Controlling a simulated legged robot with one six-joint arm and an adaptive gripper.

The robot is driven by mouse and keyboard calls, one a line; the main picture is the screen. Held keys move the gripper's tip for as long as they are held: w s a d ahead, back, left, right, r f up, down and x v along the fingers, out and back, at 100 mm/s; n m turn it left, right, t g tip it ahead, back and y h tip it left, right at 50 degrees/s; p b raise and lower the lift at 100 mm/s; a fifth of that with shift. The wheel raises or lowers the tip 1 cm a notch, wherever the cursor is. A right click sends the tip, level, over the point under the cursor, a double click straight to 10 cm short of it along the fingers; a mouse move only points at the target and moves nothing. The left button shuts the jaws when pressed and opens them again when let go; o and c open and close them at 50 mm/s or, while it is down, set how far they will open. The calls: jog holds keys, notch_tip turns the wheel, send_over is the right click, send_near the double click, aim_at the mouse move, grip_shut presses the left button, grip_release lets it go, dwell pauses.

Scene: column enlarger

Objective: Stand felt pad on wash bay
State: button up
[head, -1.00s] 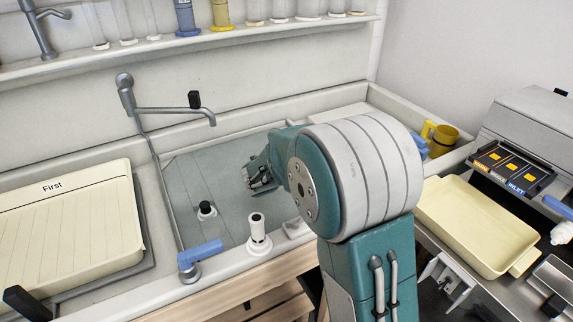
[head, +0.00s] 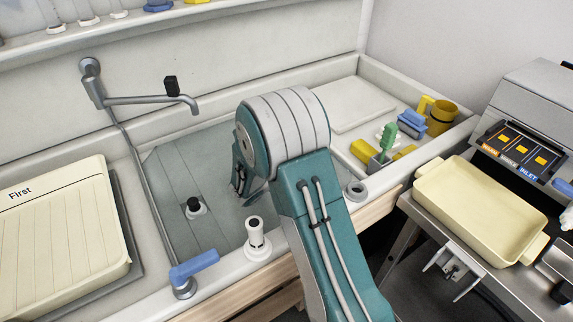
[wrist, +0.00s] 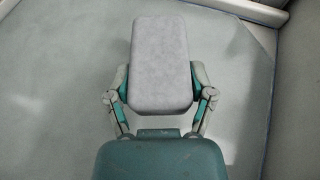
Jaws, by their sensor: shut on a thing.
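The felt pad (wrist: 160,50) is a light grey, rounded rectangular block in the wrist view. My gripper (wrist: 162,88) has its two fingers along the pad's left and right sides and is shut on it. Below the pad in that view is a pale grey-green floor with a raised edge at the upper right. The head view shows the sunken grey-green basin (head: 170,165), which appears to be the wash bay. My gripper (head: 239,182) is over its right part, mostly hidden by my arm. The pad cannot be made out there, and its gap to the floor is unclear.
A black-topped fitting (head: 194,208) stands in the basin, and a white one (head: 256,238) on its front rim. A tap (head: 150,99) reaches over the back. A cream ribbed tray (head: 60,235) lies left. Brushes (head: 388,140) and a yellow mug (head: 441,116) stand right.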

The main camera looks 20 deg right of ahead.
jog(key=shift+a, duration=0.15)
jog(key=shift+f, duration=2.85)
jog(key=shift+f, duration=0.55)
jog(key=o, duration=0.9)
jog(key=shift+c, duration=0.2)
jog(key=shift+s, duration=0.1)
jog(key=shift+v, duration=3.9)
jog(key=shift+r, duration=0.1)
